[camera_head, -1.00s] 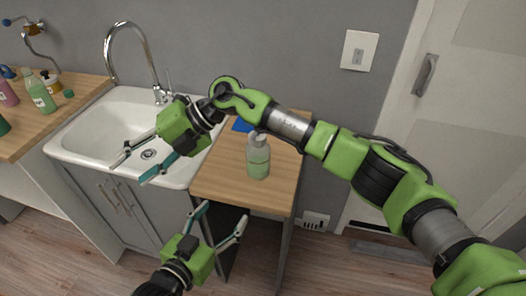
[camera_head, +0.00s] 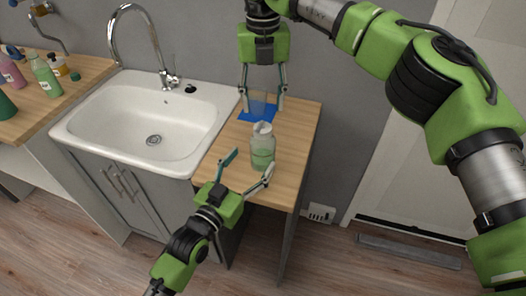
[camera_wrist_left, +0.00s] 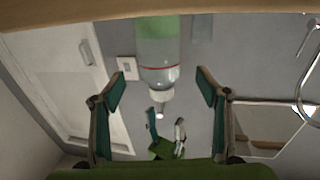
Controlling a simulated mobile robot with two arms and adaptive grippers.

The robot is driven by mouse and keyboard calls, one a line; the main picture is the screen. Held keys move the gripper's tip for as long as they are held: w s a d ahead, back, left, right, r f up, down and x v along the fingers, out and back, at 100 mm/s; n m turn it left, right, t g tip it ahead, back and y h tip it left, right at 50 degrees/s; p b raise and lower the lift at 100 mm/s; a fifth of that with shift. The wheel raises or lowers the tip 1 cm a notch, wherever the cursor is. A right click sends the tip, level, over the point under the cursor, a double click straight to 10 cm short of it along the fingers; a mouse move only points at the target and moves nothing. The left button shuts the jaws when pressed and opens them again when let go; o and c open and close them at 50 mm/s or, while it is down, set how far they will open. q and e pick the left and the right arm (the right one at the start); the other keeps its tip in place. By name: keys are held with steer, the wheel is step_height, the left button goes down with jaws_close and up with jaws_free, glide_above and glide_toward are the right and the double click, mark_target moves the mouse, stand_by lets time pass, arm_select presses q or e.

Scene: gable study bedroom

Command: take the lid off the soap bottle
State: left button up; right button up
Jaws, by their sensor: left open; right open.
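The soap bottle (camera_head: 262,152), clear with green liquid, stands upright on the wooden counter right of the sink. Its whitish lid (camera_head: 262,128) is on top. My left gripper (camera_head: 252,166) is open at the front of the bottle, one finger on each side in the picture. In the left wrist view, upside down, the bottle (camera_wrist_left: 160,58) and its white lid (camera_wrist_left: 161,97) show between the open fingers (camera_wrist_left: 162,80), with gaps on both sides. My right gripper (camera_head: 263,104) is open, pointing down above and behind the bottle, apart from the lid.
A blue flat item (camera_head: 257,112) lies on the counter (camera_head: 228,150) behind the bottle. The white sink (camera_head: 110,140) and tall tap (camera_head: 145,40) are to the left. Several bottles stand on the far-left counter (camera_head: 80,92). A door is at right.

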mark_target(262, 147)
arm_select(q)
steer(key=x, duration=0.6)
steer(key=shift+w+d, duration=0.2)
steer(key=shift+w, duration=0.15)
jaws_close()
arm_select(e)
steer(key=m, duration=0.6)
steer(key=shift+m, duration=0.3)
steer(key=m, duration=0.6)
steer(key=shift+f+m, duration=0.35)
steer(key=shift+m, duration=0.05)
step_height(262, 147, down, 7)
steer(key=shift+f, duration=0.15)
